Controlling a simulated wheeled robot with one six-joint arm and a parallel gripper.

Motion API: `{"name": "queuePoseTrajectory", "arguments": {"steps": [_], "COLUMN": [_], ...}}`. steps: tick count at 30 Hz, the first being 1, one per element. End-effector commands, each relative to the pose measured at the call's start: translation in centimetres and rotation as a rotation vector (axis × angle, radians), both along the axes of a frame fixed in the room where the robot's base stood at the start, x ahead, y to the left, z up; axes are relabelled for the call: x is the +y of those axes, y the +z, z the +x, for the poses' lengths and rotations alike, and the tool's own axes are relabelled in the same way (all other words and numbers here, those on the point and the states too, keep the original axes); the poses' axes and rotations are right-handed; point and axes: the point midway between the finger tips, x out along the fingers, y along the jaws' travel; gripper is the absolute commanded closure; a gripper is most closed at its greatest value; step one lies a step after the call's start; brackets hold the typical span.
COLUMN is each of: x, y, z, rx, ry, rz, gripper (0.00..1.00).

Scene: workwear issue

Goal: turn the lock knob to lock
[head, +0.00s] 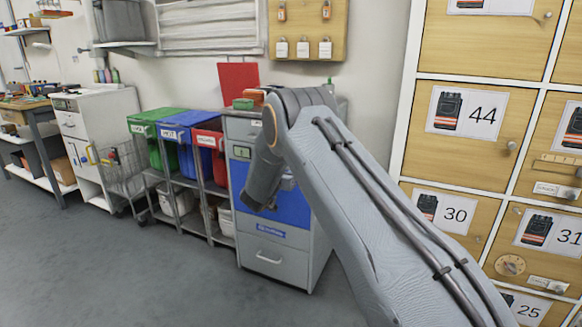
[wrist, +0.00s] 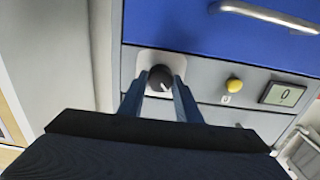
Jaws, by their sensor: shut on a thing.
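The lock knob (wrist: 160,77) is round and black with a white mark, on a pale plate on the grey front of a cabinet (wrist: 210,60). My gripper (wrist: 162,84) has one finger on each side of the knob and is shut on it. The white mark points to the lower right in the wrist view. The cabinet also shows in the head view (head: 280,258), with a blue drawer front (head: 290,209) between grey ones. There my own arm covers the knob and my fingers.
A yellow button (wrist: 234,84) and a small display (wrist: 283,94) sit beside the knob. Green (head: 160,130), blue (head: 187,128) and red (head: 208,139) bins stand left of the cabinet. Wooden lockers (head: 463,133) stand at the right. The floor (head: 140,270) in front is clear.

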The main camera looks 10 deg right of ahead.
Motion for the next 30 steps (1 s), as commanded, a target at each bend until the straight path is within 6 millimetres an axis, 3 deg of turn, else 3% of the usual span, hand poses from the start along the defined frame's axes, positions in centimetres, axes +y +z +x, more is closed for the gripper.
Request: {"name": "queuePoseTrajectory", "arguments": {"steps": [14,15,17,30], "x": [0.15,0.15,0.13,0.70], "y": [0.02,0.02,0.02,0.07], "z": [0.03,0.03,0.02,-0.79], "rx": [0.006,0.006,0.007,0.006], "ry": [0.003,0.003,0.002,0.002], "rz": [-0.010,-0.010,-0.010,-0.009], "gripper": [0.92,0.63,0.52,0.51]}}
